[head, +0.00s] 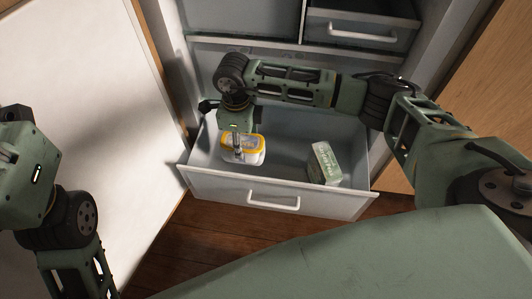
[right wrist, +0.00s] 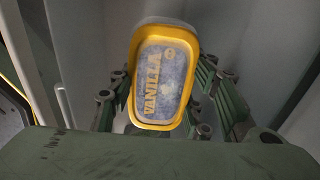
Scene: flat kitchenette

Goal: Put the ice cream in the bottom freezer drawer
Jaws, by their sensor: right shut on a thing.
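The ice cream is a white tub with a yellow-rimmed lid (head: 243,150). In the right wrist view its lid reads "VANILLA" (right wrist: 158,80). My right gripper (head: 239,143) is shut on the tub, with fingers on both sides of it in the wrist view. The tub is over the left part of the open bottom freezer drawer (head: 225,188); whether it touches the drawer floor I cannot tell. My left arm is at the left edge of the head view, and its gripper is out of frame.
A green and white box (head: 323,163) stands in the right part of the drawer. A closed drawer (head: 360,32) is above at the right. The open white door (head: 100,90) is on the left. Wooden floor (head: 170,240) lies in front.

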